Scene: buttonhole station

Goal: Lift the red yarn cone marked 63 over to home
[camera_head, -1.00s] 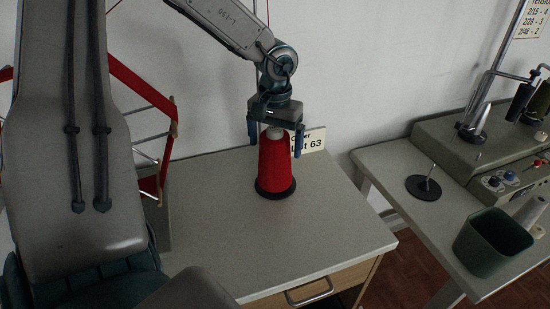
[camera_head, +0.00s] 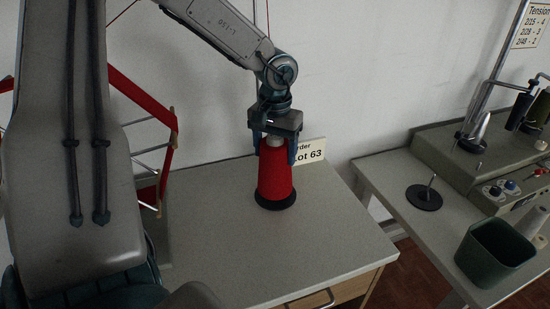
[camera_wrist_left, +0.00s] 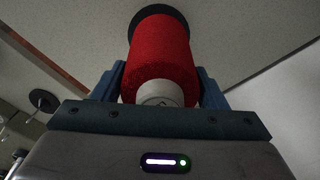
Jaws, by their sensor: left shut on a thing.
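The red yarn cone (camera_head: 274,182) stands upright on its black round base (camera_head: 276,202) on the grey table. My left gripper (camera_head: 274,154) has come down over it from above and is shut on its upper part, with one blue finger on each side. In the left wrist view the cone (camera_wrist_left: 160,55) lies between the fingers (camera_wrist_left: 160,88), its pale top nearest the camera. A card reading "Lot 63" (camera_head: 311,151) stands just behind the cone to the right. My right gripper is not in view.
A second table at the right holds a spindle on a black disc (camera_head: 424,196), a green bin (camera_head: 494,252) and a machine (camera_head: 480,165) with dark cones. A red-and-metal frame (camera_head: 160,130) stands at the left. The near table top is clear in front.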

